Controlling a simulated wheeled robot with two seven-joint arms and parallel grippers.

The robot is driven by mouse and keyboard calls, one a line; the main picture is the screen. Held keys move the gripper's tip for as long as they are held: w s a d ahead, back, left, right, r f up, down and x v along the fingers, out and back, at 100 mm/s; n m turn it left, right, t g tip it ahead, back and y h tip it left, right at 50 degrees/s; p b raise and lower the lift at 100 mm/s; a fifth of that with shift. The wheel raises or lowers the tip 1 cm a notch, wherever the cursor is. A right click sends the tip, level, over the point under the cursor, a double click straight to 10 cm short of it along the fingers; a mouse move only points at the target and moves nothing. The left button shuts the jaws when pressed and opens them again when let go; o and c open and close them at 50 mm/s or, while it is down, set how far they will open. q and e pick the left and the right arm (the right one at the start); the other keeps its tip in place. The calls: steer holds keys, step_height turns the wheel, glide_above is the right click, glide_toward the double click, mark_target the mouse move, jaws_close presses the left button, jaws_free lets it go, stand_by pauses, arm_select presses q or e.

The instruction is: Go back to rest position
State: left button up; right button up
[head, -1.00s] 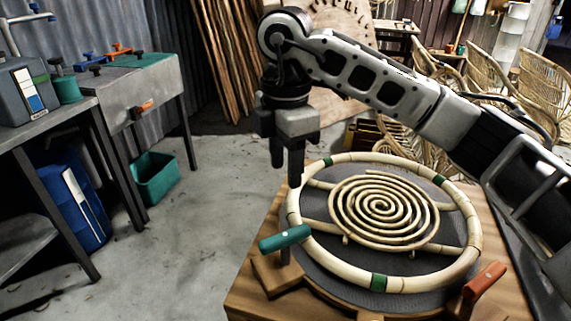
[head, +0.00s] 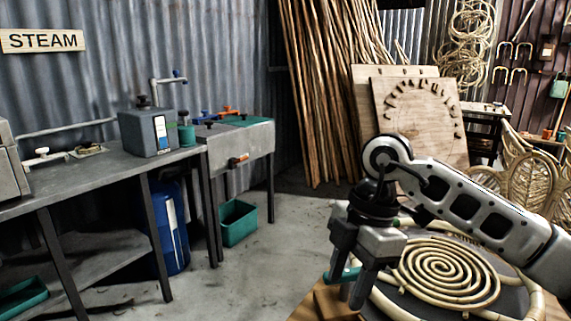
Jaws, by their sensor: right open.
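My right gripper (head: 348,283) points down at the left edge of the round rattan work, its two fingers apart and empty. It partly covers a teal clamp handle (head: 328,277); I cannot tell whether they touch. A coiled rattan spiral (head: 442,268) lies inside a pale rattan ring (head: 402,309) on a dark round plate (head: 512,297). My right arm crosses over the back of the ring and hides part of it. My left gripper is not in view.
A steel bench (head: 85,178) with a grey box (head: 146,131) stands left. A blue drum (head: 172,225) and a green bin (head: 239,222) are on the floor. Long rattan poles (head: 335,95) and wooden boards (head: 420,115) lean at the back. Clear floor (head: 260,265) lies between.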

steer(key=s+a+f+n+g+y, duration=0.35)
steer(key=s+a+y, duration=0.3)
steer(key=a, duration=0.35)
steer(key=s+a+r+y, duration=0.3)
steer(key=a+r+y, duration=0.25)
steer(key=y, duration=0.55)
steer(key=w+d+f+m+t+h, duration=0.4)
steer(key=d+m+t, duration=0.1)
steer(key=m+t, duration=0.55)
steer(key=w+d+f+m+t+h, duration=0.35)
steer(key=d+f+m+t, duration=0.2)
steer(key=m+t, duration=0.5)
steer(key=s+d+f+m+h, duration=0.2)
steer(key=d+f+h, duration=0.4)
steer(key=f, duration=0.4)
steer(key=shift+s+g+h, duration=0.4)
steer(key=shift+s+g, duration=0.05)
steer(key=shift+s, duration=0.35)
steer(key=s+d+f+g, duration=0.1)
steer(key=s+f, duration=0.2)
steer(key=s+d+f+g+h, duration=0.1)
steer(key=s+f+g, duration=0.1)
steer(key=s+f, duration=0.1)
steer(key=s+d+f+g+h, duration=0.1)
steer(key=s+d+f+g, duration=0.1)
steer(key=s+f, duration=0.1)
steer(key=shift+s+f, duration=0.25)
steer(key=shift+f, duration=0.4)
steer(key=shift+c, duration=0.3)
